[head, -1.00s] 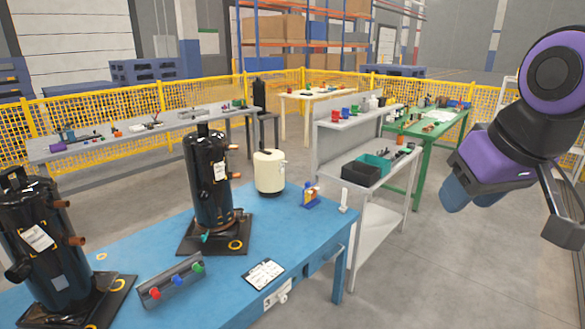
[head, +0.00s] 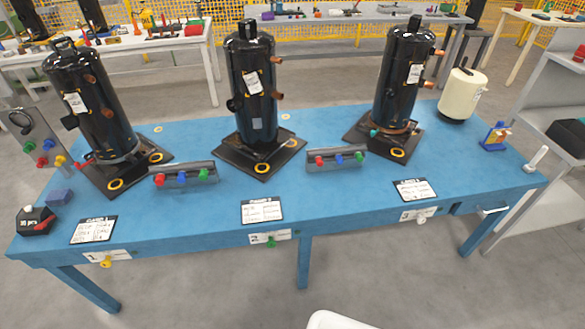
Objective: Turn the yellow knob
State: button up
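A yellow knob (head: 106,262) sits on the front edge of the blue table (head: 335,215), at the near left, on a white plate (head: 92,256) marked 1. A green knob (head: 270,242) is on the plate marked 2 in the middle. A white knob (head: 421,220) is on the plate marked 3 at the right. Another small yellow piece (head: 60,161) shows on a grey panel at the far left, beside green, red and blue ones. My gripper is not in the current view.
Three black compressors (head: 252,95) stand on dark bases on the table, with two grey blocks (head: 184,176) of coloured knobs between them. A cream tank (head: 461,95) is at the right.

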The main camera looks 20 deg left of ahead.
aim_at(106, 262)
jog(key=u, duration=0.5)
jog(key=j+u, duration=0.1)
jog(key=u, duration=1.35)
jog(key=i+u, duration=0.1)
jog(key=u, duration=0.35)
jog(key=i+j+u, duration=0.2)
jog(key=i+u, duration=0.25)
jog(key=i+j+u, duration=0.1)
jog(key=i+u, duration=0.15)
jog(key=u, duration=0.15)
